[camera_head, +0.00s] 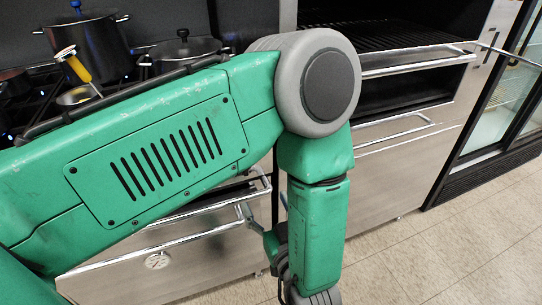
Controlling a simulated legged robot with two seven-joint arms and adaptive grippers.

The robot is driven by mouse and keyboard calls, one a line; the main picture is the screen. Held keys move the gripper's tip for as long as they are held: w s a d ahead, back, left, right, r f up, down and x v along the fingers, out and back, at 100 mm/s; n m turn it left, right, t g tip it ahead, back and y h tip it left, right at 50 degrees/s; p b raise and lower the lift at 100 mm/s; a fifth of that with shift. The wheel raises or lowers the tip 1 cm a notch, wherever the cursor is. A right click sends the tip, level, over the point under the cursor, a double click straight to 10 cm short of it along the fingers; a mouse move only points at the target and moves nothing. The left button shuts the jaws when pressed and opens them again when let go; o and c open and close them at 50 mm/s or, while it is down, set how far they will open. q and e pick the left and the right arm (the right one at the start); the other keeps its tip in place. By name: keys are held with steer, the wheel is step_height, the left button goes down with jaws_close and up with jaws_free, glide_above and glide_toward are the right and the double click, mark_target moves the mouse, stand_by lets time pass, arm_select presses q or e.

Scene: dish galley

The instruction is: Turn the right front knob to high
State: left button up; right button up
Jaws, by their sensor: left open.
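My left arm crosses the head view from the left, bends at a grey elbow and hangs down in front of the stove (200,262). Only part of my left gripper (280,262) shows, low in the view beside the green forearm; it is open, and I see nothing held in it. The stove's knobs are not visible; my arm covers most of the stove's front edge, so I cannot tell how the right front knob is set. My right gripper is not in view.
Dark pots (88,45) and a lidded pan (184,50) stand on the stove top, with a yellow-handled utensil (78,68) near them. An oven unit (415,120) with bar handles stands to the right, then a glass-door cabinet (500,100). The tiled floor (450,245) is clear at lower right.

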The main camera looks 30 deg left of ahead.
mark_target(247, 168)
arm_select(q)
steer(key=x, duration=1.2)
steer(key=shift+a+r+b, duration=0.1)
steer(key=shift+a+b, duration=0.05)
steer(key=shift+b, duration=0.2)
steer(key=shift+w+a, duration=0.2)
steer(key=shift+a, duration=0.3)
steer(key=shift+w+a, duration=0.15)
steer(key=shift+a, duration=0.3)
steer(key=shift+d, duration=0.15)
steer(key=c, duration=1.1)
steer(key=shift+d, duration=0.15)
steer(key=shift+c, duration=0.2)
